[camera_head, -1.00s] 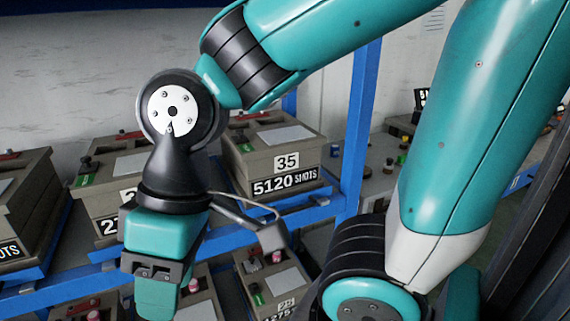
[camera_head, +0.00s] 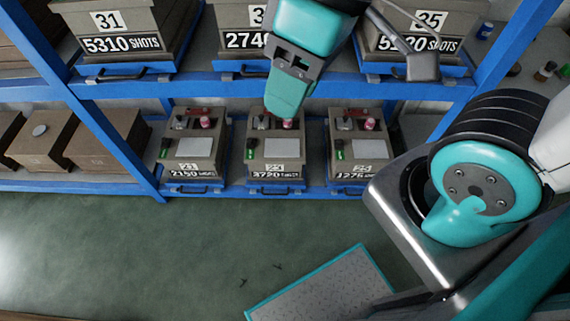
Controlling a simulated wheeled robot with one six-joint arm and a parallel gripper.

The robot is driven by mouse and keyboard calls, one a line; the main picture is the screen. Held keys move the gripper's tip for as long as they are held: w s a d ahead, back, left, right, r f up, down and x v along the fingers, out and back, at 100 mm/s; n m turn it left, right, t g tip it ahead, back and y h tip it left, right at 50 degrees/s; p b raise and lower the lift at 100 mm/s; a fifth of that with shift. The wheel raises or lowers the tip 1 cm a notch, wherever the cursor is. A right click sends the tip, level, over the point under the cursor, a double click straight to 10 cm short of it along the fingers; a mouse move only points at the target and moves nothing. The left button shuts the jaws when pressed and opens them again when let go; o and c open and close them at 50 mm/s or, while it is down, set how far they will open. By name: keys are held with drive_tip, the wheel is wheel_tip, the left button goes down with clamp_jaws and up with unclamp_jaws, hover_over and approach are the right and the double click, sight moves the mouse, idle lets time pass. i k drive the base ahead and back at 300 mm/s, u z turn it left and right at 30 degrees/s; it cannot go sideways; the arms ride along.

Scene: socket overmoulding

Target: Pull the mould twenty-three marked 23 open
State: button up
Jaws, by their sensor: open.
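Three tan moulds stand in a row on the lower blue shelf, and their small number plates are hard to read. The middle mould (camera_head: 277,147), with a 3720 shots plate, seems to be marked 23, though I cannot be sure. A dark pull handle (camera_head: 276,189) is on the front of its tray. The left mould (camera_head: 195,145) reads 2150 shots and the right mould (camera_head: 357,147) 1275. My gripper (camera_head: 283,114) hangs over the back of the middle mould and is open. Its fingertips are not clearly seen, and I cannot tell its height above the mould.
Larger moulds, one marked 31 (camera_head: 111,31) and one marked 35 (camera_head: 425,28), stand on the upper shelf, whose blue beam (camera_head: 180,90) runs behind my arm. A blue post (camera_head: 118,150) is left of the lower row.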

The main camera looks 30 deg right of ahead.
sight(277, 160)
drive_tip(key=z, duration=3)
drive_tip(key=k, duration=1.15)
drive_tip(key=u, duration=2)
